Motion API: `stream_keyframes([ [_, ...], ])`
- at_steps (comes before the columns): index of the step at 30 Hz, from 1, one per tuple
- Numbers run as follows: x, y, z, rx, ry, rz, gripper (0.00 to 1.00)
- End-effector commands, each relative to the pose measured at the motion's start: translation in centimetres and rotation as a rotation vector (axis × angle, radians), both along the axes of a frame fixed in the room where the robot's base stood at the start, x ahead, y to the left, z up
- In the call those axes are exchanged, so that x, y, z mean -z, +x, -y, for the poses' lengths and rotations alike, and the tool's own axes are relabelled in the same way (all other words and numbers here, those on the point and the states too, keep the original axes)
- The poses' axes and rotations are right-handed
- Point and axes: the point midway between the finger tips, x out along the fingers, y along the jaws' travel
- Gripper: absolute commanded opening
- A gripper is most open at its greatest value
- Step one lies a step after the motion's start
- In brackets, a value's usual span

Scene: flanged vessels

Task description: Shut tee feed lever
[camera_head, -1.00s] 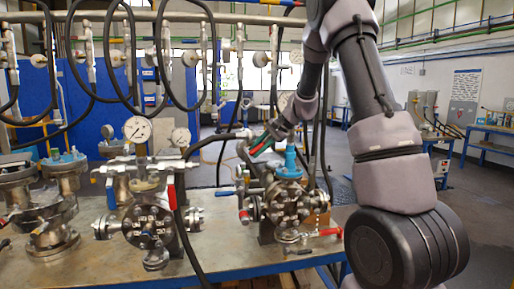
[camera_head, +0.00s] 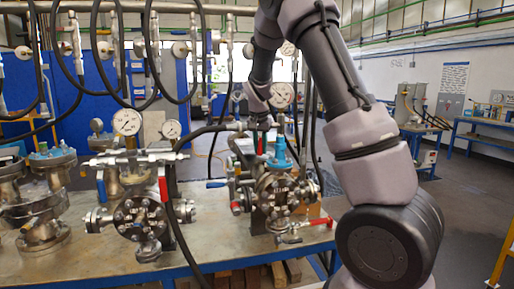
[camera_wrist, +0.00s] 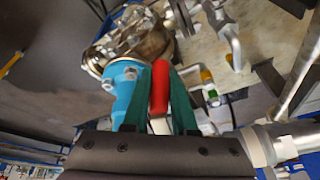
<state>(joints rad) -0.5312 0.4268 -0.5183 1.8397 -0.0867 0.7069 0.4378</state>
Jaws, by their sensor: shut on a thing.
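The red lever handle (camera_wrist: 159,88) stands between the two green fingers of my gripper (camera_wrist: 160,95) in the wrist view. My gripper is shut on it, with a finger along each side. In the head view my gripper (camera_head: 262,135) is above the right flanged vessel (camera_head: 283,192), just left of its blue fitting (camera_head: 281,152). The handle shows there only as a small red patch (camera_head: 260,143). The blue fitting is close beside the fingers in the wrist view (camera_wrist: 124,88). The lever's pivot is mostly hidden.
A second flanged vessel (camera_head: 140,217) with a gauge (camera_head: 127,122) stands left. A lower red lever (camera_head: 317,222) and a blue lever (camera_head: 216,184) are near the right vessel. Black hoses hang close by. The bench top (camera_head: 205,245) has bare room between the vessels.

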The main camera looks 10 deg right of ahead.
Motion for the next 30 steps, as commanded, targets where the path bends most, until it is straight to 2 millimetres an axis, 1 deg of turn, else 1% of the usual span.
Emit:
stream_keyframes([
  [3,0.08,-0.01,0.26,-0.002,-0.051,-0.001,0.0],
  [9,0.09,-0.03,0.65,0.0,-0.098,-0.002,0.0],
  [23,0.13,-0.07,0.81,0.0,-0.111,-0.003,0.0],
  [24,0.13,-0.07,0.81,0.0,-0.111,-0.003,0.29],
  [26,0.14,-0.09,0.81,0.0,-0.111,-0.003,0.52],
  [27,0.13,-0.07,0.81,0.0,-0.111,-0.003,0.56],
  [30,0.12,-0.07,0.79,0.001,-0.11,-0.003,0.56],
])
